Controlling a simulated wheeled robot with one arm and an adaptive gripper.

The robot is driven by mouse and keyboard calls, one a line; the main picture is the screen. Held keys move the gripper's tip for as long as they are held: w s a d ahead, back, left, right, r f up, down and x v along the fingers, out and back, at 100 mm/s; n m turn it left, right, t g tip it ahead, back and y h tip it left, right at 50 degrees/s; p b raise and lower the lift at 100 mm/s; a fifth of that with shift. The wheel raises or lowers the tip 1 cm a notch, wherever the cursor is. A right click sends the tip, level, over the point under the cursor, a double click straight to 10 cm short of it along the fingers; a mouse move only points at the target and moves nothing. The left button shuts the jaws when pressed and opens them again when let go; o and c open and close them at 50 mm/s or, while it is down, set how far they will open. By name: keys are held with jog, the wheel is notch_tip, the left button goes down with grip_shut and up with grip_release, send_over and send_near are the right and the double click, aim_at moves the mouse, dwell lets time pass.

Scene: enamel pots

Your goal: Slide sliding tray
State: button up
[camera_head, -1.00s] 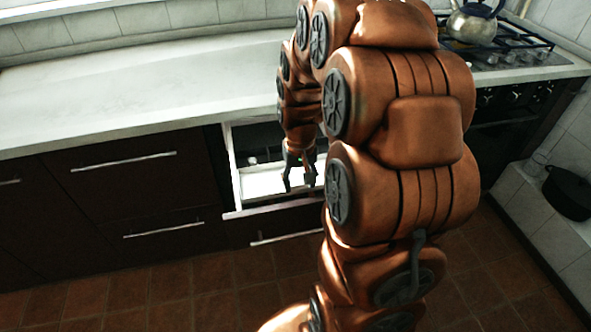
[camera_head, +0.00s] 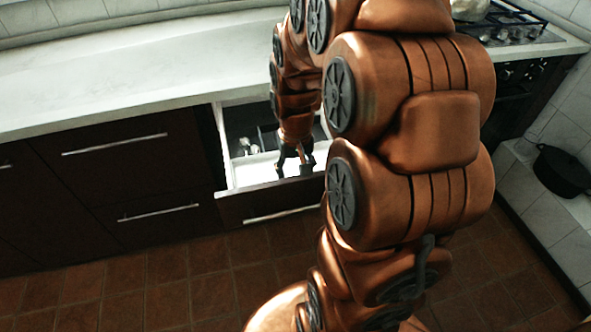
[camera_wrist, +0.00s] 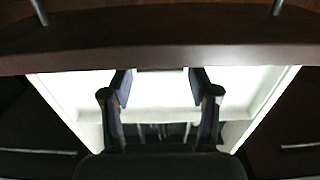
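A drawer stands pulled out below the counter; its dark front (camera_head: 271,199) and white inside (camera_head: 250,178) show in the head view. A dark tray (camera_head: 240,122) with shiny pieces, seemingly cutlery, lies in the rear part of the drawer. It also shows in the wrist view (camera_wrist: 170,132), low in the picture behind my fingers. My gripper (camera_head: 294,172) points down into the drawer, near its front. In the wrist view my gripper (camera_wrist: 159,80) has its fingers well apart with nothing between them. Contact with the tray cannot be told. My arm hides the drawer's right side.
A pale counter (camera_head: 120,75) overhangs the drawer's rear. Dark cabinets with bar handles (camera_head: 115,144) stand to the left. A stove (camera_head: 505,30) is at the back right, and a black pot (camera_head: 563,172) sits on a tiled ledge. The tiled floor (camera_head: 150,280) in front is clear.

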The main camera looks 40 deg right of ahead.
jog(key=shift+o, duration=1.1)
notch_tip(320, 180, up, 12)
dwell(0.5)
